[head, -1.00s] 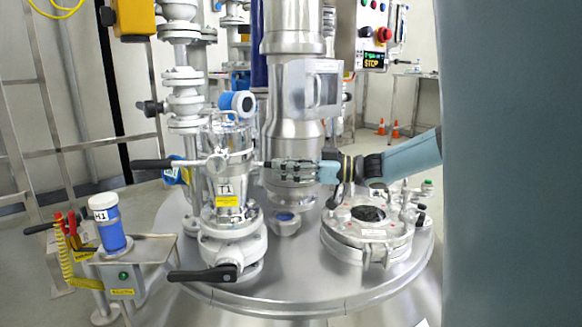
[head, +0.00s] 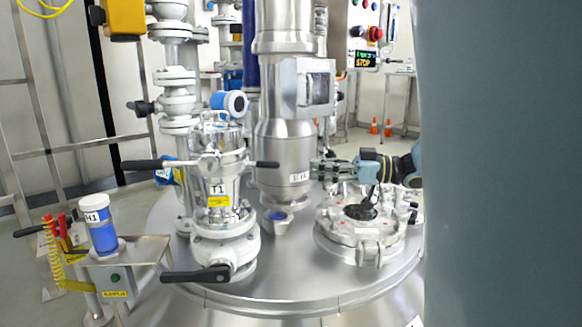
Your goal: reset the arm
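My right gripper (head: 318,170) reaches in from the right, just right of the steel column and above the back of the round hatch. It is small and seen from the side, so I cannot tell how wide its fingers are; I see nothing held in it. The arm behind it runs to the right until it is hidden. The glass vessel marked T1 (head: 218,180) stands left of it, with a black-ended crossbar handle (head: 267,164) pointing at the gripper. A clear gap lies between them. My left gripper is not in view.
The steel column (head: 285,150) stands close beside the gripper. The round hatch (head: 360,228) lies below it on the reactor lid (head: 290,290). A blue bottle marked H1 (head: 104,238) sits on a side shelf. A control box (head: 365,35) is behind. The right side is blocked from view.

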